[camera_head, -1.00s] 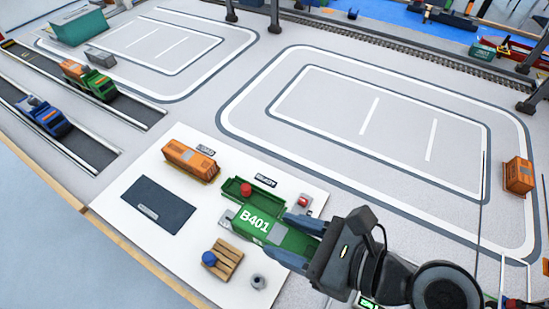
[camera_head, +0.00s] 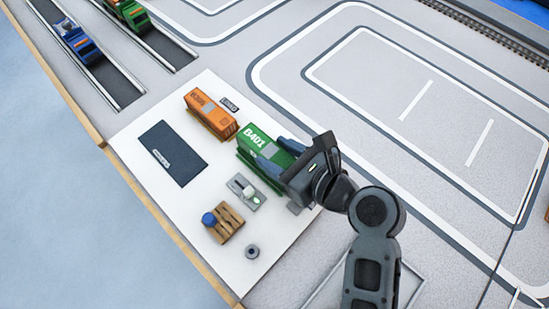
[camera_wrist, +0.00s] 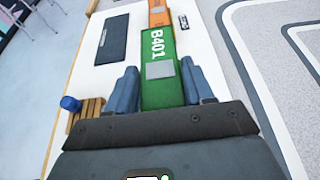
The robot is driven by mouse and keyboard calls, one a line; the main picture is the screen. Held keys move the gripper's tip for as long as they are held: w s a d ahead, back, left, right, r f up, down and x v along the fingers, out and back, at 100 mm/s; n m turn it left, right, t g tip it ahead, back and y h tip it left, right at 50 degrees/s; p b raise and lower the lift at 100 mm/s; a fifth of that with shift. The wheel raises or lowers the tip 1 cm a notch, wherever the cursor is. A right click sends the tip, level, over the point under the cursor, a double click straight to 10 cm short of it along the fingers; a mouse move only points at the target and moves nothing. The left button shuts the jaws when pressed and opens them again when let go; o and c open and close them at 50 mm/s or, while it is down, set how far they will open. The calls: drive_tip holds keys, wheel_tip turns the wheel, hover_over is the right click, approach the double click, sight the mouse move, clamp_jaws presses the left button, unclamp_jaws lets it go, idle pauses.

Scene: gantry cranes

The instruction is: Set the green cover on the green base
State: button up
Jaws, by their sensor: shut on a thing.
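The green cover (camera_head: 257,139), marked B401, is between the fingers of my gripper (camera_head: 272,153), which is shut on it. The cover also shows in the wrist view (camera_wrist: 160,50), with a finger of my gripper (camera_wrist: 160,88) on each side. The green base (camera_head: 256,172) shows only as a thin green edge below the cover, beside the near finger. The cover is over the base and roughly lined up with it. I cannot tell whether they touch. The inside of the base is hidden.
An orange container (camera_head: 211,115) stands close beyond the cover. On the white board are a dark panel (camera_head: 173,153), a grey plate with a pale knob (camera_head: 246,192), a wooden pallet (camera_head: 232,219) with a blue cylinder (camera_head: 209,219), and a grey ring (camera_head: 252,251).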

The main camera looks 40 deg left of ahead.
sight(274, 162)
drive_tip(key=shift+w+a+f, duration=0.15)
drive_tip(key=shift+a+f, duration=0.25)
drive_tip(key=shift+a, duration=0.15)
drive_tip(key=shift+f, duration=2)
drive_tip(key=shift+f, duration=0.15)
drive_tip(key=o, duration=1)
drive_tip(key=shift+o, duration=0.2)
drive_tip(key=shift+r, duration=0.25)
drive_tip(key=v, duration=1.2)
